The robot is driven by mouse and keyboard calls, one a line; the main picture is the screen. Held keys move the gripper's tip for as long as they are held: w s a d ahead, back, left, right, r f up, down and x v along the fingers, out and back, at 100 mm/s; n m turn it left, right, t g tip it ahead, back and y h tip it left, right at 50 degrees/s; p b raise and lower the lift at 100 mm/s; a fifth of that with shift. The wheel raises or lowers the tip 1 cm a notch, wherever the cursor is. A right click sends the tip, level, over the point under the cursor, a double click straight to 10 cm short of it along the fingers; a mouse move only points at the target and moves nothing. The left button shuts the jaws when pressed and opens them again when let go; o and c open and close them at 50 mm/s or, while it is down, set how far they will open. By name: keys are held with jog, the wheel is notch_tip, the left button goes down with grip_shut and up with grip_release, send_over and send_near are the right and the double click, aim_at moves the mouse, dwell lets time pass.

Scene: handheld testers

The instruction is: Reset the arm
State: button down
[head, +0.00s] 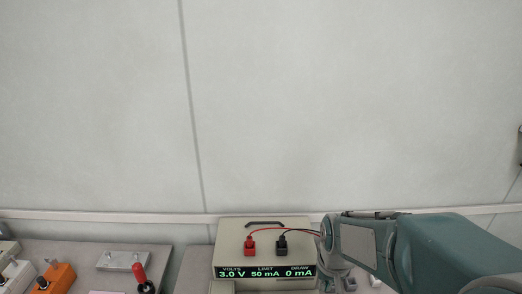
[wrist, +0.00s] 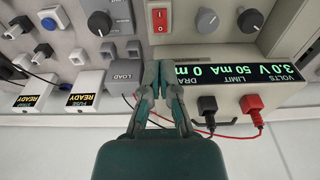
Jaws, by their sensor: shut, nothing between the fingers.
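My gripper (wrist: 158,68) is shut and empty in the wrist view. Its fingertips point toward the top of the picture, beside the end of the power supply's display. In the head view my arm comes in from the right, with its wrist just right of the power supply (head: 228,243). The fingers cannot be made out clearly there. The supply's display (head: 265,272) reads 3.0 V, 50 mA and 0 mA. A red plug (head: 250,246) and a black plug (head: 281,244) sit on it with leads attached.
In the wrist view, a grey LOAD box (wrist: 127,75) stands left of my fingers. Two white testers (wrist: 84,89) (wrist: 31,93) read READY. A red rocker switch (wrist: 160,18) and knobs (wrist: 206,21) are near the top. An orange box (head: 60,276) and a red-handled lever (head: 140,274) stand left in the head view.

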jog(key=s+r+t, duration=0.4)
jog(key=s+r, duration=0.8)
jog(key=r, duration=0.1)
jog(key=shift+s+r, duration=0.15)
jog(key=shift+r, duration=0.05)
jog(key=shift+d, duration=0.15)
dwell(0.5)
